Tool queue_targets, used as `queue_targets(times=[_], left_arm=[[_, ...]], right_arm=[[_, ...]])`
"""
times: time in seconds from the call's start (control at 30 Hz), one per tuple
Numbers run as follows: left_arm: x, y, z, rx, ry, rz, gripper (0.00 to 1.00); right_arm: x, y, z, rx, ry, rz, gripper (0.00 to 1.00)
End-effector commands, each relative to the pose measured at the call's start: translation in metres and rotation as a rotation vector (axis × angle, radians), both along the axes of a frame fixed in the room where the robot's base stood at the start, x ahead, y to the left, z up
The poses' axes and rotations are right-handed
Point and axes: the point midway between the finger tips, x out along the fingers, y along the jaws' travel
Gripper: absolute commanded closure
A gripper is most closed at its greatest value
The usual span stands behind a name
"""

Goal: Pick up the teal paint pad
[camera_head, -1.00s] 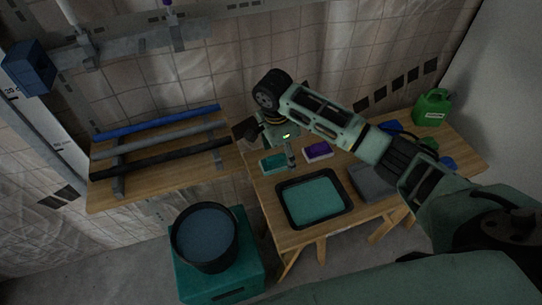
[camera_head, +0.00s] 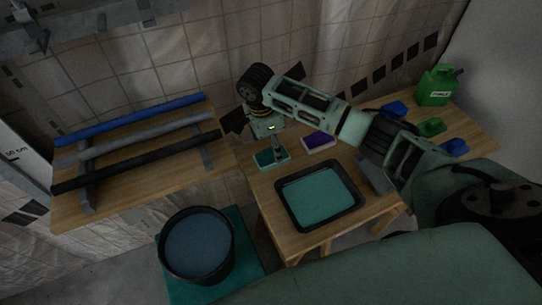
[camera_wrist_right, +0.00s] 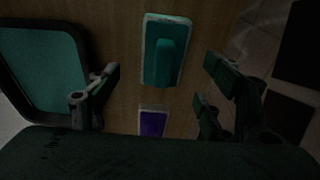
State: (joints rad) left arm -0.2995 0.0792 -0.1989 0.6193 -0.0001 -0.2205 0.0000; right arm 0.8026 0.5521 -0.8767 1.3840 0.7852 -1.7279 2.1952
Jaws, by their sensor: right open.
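The teal paint pad (camera_head: 267,160) lies on the right wooden table, behind the tray of teal paint. In the right wrist view the teal pad (camera_wrist_right: 166,52) shows a pale rim and a raised teal handle. My right gripper (camera_head: 277,157) is over the pad in the head view. In the right wrist view my right gripper (camera_wrist_right: 158,78) is open, with its fingers on either side of the pad's line and nothing between them held. My left gripper is not in view.
A black tray of teal paint (camera_head: 320,196) stands in front of the pad. A purple pad (camera_head: 319,141) lies to its right. A green can (camera_head: 435,86) stands at the back right. A rack with blue, grey and black tubes (camera_head: 134,146) and a dark bucket (camera_head: 198,246) are left.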

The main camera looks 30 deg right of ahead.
Motion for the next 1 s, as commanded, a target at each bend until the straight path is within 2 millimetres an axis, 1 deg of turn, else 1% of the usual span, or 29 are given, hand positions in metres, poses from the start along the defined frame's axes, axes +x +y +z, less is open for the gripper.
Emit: queue_targets(times=[0.2,0.3,0.4,0.63,1.0], left_arm=[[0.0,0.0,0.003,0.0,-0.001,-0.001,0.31],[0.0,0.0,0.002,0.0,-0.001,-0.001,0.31],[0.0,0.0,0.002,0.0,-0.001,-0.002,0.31],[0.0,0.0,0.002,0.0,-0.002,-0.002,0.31],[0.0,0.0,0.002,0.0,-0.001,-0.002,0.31]], right_arm=[[0.003,-0.003,-0.031,-0.001,0.002,0.0,0.27],[0.003,-0.004,-0.044,0.0,0.0,0.001,0.27],[0.003,-0.006,-0.049,0.0,-0.001,0.0,0.27],[0.003,-0.005,-0.05,0.001,-0.002,0.001,0.28],[0.003,-0.005,-0.05,0.0,-0.001,0.001,0.61]])
